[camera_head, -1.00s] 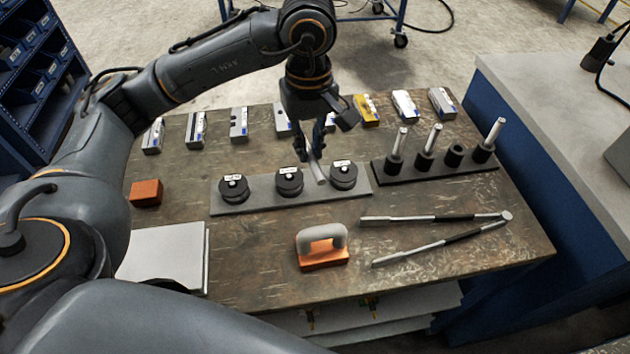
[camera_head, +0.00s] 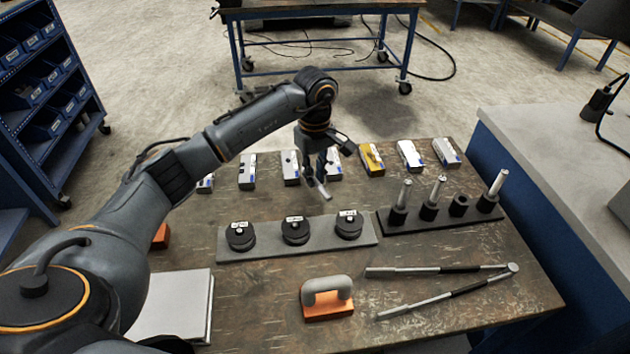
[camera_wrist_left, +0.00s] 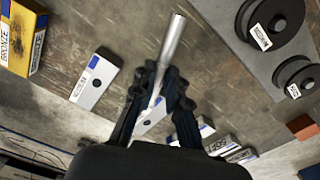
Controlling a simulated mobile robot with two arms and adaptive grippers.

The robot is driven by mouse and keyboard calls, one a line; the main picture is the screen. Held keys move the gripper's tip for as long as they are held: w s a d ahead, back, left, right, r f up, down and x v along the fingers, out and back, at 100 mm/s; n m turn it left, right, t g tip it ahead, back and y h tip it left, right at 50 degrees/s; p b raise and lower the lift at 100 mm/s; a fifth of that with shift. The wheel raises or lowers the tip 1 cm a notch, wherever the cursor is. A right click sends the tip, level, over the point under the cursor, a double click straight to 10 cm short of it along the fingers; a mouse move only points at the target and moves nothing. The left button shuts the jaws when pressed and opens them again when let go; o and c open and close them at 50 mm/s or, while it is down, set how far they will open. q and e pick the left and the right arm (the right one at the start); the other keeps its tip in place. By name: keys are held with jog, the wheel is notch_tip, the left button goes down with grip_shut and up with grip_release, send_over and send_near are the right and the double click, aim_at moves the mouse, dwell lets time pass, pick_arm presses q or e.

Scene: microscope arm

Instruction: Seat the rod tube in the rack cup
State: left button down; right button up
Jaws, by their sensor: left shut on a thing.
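The rod tube (camera_head: 324,190) is a short silvery cylinder. My left gripper (camera_head: 318,178) is shut on it and holds it tilted, behind the grey disc plate. In the left wrist view the tube (camera_wrist_left: 174,38) sticks out from between the fingers of the left gripper (camera_wrist_left: 158,88), its far end free. The black rack (camera_head: 440,220) stands at the right of the table. Its empty cup (camera_head: 459,204) is third from the left; the other cups hold upright silvery rods. The held tube is left of the rack and apart from it. My right gripper is not in view.
Black discs (camera_head: 295,230) sit on a grey plate (camera_head: 267,243) left of the rack. Labelled blocks (camera_head: 372,160) line the table's back edge. An orange-based handle (camera_head: 327,298) and long-handled tool (camera_head: 440,285) lie in front. Bare tabletop lies between plate and back blocks.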

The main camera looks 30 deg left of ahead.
aim_at(315, 178)
pick_arm(q)
jog(key=shift+w+a+f, duration=0.1)
jog(key=shift+w+f, duration=0.05)
jog(key=shift+f, duration=0.15)
notch_tip(315, 178, down, 2)
jog(key=shift+f+p, duration=0.1)
jog(key=shift+p, duration=0.55)
jog(key=shift+f, duration=0.4)
jog(key=shift+f, duration=0.1)
jog(key=shift+f, duration=0.15)
jog(key=c, duration=1.3)
grip_release()
jog(key=shift+c, duration=0.2)
